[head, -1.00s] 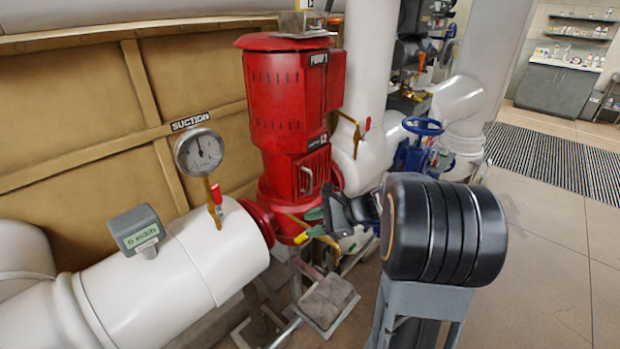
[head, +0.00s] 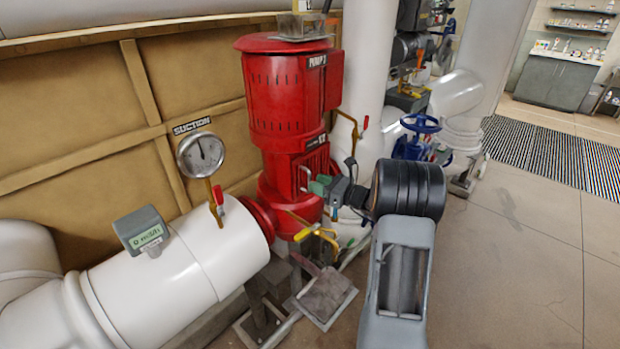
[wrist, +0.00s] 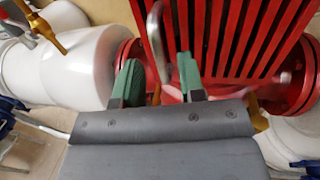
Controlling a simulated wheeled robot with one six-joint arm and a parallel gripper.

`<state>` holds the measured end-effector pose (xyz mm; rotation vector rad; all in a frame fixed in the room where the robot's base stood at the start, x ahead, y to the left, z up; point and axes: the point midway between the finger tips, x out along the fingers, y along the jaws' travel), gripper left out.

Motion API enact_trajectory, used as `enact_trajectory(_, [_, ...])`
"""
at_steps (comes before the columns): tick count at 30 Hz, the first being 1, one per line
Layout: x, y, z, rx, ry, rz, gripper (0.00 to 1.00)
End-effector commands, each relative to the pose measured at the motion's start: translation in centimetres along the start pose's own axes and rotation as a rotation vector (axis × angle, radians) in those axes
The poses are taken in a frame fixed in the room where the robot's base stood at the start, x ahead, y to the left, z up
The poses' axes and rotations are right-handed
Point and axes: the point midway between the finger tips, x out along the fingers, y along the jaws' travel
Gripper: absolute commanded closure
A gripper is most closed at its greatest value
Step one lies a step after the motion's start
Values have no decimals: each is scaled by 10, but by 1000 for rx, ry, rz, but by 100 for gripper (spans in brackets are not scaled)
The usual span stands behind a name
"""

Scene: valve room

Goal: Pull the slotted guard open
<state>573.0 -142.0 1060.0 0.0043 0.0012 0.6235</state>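The slotted guard (head: 318,162) is a red panel with vertical slots on the lower body of the red pump; it looks flush with the housing. In the wrist view the guard (wrist: 225,35) fills the upper right. Its pale curved handle (head: 303,178) is on the guard's left side, and shows in the wrist view (wrist: 156,40) running down between the fingers. My gripper (head: 318,186) is right at the handle. In the wrist view my gripper (wrist: 160,78) has its green fingertips apart, one on each side of the handle's lower end. I see no grip on it.
The white suction pipe (head: 185,265) with a round gauge (head: 201,154) and a grey digital meter (head: 143,232) lies to the left. A yellow-handled valve (head: 318,236) is just below my gripper. A blue handwheel (head: 419,124) stands behind right. The floor (head: 520,260) at right is open.

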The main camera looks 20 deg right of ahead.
Motion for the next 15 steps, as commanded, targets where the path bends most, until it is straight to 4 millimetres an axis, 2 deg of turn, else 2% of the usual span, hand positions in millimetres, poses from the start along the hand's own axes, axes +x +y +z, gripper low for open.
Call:
enact_trajectory(6, [26, 0, 1, -1, 0, 2, 63])
enact_trajectory(15, [36, 1, 0, -1, 0, 1, 63])
